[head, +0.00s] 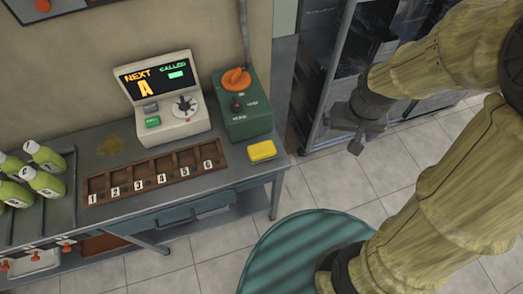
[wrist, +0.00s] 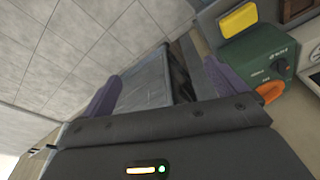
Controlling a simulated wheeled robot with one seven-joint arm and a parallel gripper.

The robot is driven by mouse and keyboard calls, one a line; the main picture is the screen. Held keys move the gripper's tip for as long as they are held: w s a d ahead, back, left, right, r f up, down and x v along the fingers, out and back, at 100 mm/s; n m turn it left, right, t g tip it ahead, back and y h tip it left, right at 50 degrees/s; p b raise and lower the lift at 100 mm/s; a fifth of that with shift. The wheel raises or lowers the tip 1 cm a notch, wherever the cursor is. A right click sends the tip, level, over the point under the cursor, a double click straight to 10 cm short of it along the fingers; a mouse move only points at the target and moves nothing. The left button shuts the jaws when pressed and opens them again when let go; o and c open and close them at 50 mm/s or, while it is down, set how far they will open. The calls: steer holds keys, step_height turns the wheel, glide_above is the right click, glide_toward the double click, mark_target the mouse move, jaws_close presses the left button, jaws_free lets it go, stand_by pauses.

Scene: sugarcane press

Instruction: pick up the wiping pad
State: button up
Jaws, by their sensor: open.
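The wiping pad (head: 262,151) is a yellow block lying flat near the right front corner of the grey table (head: 230,174). It also shows at the top right of the wrist view (wrist: 238,19), beside the green box. My gripper (head: 347,130) is up in the air to the right of the table, apart from the pad. In the wrist view its two purple-grey fingers (wrist: 160,85) are spread wide with nothing between them. Nothing covers the pad in the head view.
A green box with an orange knob (head: 245,104) stands behind the pad, with a display machine (head: 165,98) to its left. A numbered wooden tray (head: 150,176) lies left of the pad. A dark rack (head: 335,75) is behind my gripper.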

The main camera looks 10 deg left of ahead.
steer(key=w+a+f+n+g, duration=0.1)
steer(key=w+a+f+n, duration=0.2)
steer(key=a, duration=0.6)
steer(key=n+g+b, duration=0.1)
steer(key=n, duration=0.1)
glide_above(262, 148)
steer(key=f, duration=0.3)
steer(key=shift+s, duration=0.2)
step_height(262, 148, down, 12)
steer(key=shift+w+f+p, duration=0.1)
steer(key=shift+f+p, duration=0.05)
steer(key=shift+p, duration=0.35)
steer(key=shift+f+p, duration=0.65)
steer(key=shift+f, duration=1.95)
